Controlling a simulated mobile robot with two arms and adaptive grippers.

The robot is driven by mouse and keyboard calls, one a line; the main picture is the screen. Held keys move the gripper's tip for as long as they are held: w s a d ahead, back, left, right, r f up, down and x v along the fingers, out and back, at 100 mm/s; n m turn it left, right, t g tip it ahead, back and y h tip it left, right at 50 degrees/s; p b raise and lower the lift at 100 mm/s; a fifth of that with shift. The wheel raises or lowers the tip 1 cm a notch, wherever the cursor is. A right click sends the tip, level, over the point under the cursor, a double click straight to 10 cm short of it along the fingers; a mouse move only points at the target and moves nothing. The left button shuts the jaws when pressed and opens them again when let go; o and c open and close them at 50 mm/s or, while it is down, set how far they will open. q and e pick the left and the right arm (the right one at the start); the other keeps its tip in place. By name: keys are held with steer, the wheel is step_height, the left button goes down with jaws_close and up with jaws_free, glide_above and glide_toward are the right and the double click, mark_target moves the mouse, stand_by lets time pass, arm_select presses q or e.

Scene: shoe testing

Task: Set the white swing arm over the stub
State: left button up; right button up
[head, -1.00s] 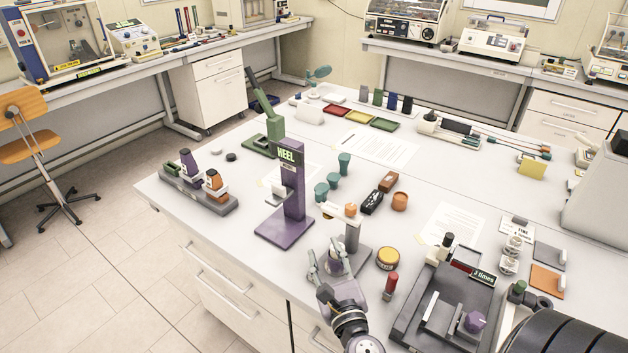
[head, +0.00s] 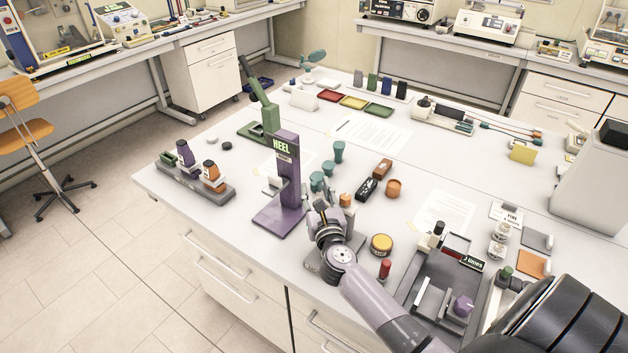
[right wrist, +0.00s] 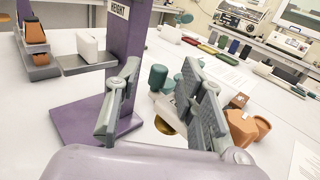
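A short stand with an orange cap (head: 345,200) on its post is largely hidden behind my right gripper (head: 322,208) and arm in the head view. In the right wrist view the orange cap (right wrist: 242,127) sits right of the gripper (right wrist: 160,68). A white piece (right wrist: 166,108), which looks like the swing arm, shows between the fingers, close to the right finger and partly hidden by it; I cannot tell if they touch. The fingers are apart. A brass-coloured round (right wrist: 165,126) lies below; I cannot tell whether it is the stub. My left gripper is not in view.
The purple HEEL stand (head: 287,180) rises close to my right gripper, left in the wrist view. Teal pieces (head: 338,152), a yellow-topped tin (head: 381,245) and a red-topped piece (head: 385,269) stand nearby. A grey fixture (head: 420,292) is at right. Bare table lies front left.

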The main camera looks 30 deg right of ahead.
mark_target(315, 186)
steer(key=shift+x, duration=1.5)
jaws_close()
